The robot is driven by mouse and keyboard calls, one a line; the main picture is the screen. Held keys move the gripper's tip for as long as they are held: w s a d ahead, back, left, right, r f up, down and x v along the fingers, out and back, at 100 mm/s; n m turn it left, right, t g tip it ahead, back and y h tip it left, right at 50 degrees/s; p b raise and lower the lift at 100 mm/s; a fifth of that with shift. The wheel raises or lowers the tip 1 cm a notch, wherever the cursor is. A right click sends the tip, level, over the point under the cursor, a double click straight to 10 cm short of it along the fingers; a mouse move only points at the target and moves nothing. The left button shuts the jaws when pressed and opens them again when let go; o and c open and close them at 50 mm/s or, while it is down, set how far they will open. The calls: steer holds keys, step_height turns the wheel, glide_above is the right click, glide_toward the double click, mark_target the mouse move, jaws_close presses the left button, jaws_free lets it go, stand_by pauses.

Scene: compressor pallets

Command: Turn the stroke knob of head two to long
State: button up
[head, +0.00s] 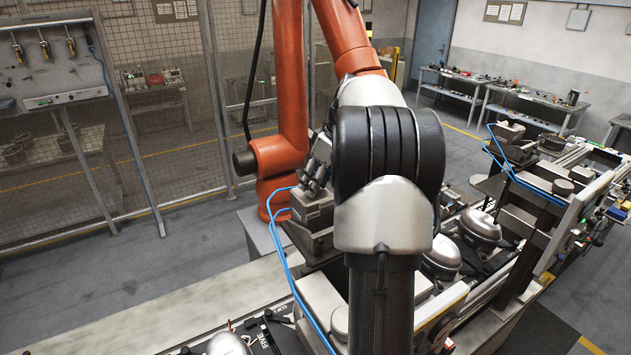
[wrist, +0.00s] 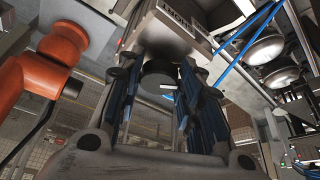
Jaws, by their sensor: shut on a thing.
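In the wrist view, the two fingers of my gripper (wrist: 160,68) stand on either side of a dark round knob (wrist: 160,82) and are shut on it. The knob sits against a grey metal head (wrist: 172,30) at the top of that view. In the head view, my arm covers the middle; grey finger-like parts, seemingly my gripper (head: 317,168), show just left of it, over a grey block-shaped head (head: 312,208). No number for this head is legible.
An orange robot arm (head: 285,90) stands close behind the line. Blue hoses (head: 290,270) run beside the head. Rounded metal compressors (head: 480,226) sit on the line at right. Another head with a knob (head: 563,187) stands farther right. The floor at left is clear.

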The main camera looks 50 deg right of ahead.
steer(key=m+b, duration=0.1)
steer(key=m, duration=0.1)
steer(key=m+h, duration=0.1)
steer(key=shift+a+m+h+b, duration=0.2)
steer(key=shift+m+h+b, duration=0.1)
steer(key=shift+m+b, duration=0.1)
steer(key=m+h, duration=0.1)
steer(key=m, duration=0.3)
steer(key=shift+w+a+g+h, duration=0.1)
steer(key=shift+a+g+h, duration=0.1)
steer(key=shift+g+h, duration=0.2)
steer(key=m+g+h, duration=0.1)
steer(key=m, duration=0.4)
steer(key=shift+w+a, duration=0.1)
steer(key=shift+w, duration=0.05)
steer(key=m+g, duration=0.1)
steer(key=m, duration=0.1)
steer(key=m+g+h+p, duration=0.1)
steer(key=m, duration=0.2)
steer(key=shift+w, duration=0.2)
steer(key=shift+m, duration=0.3)
steer(key=o, duration=1.1)
steer(key=shift+c, duration=0.2)
steer(key=shift+a, duration=0.1)
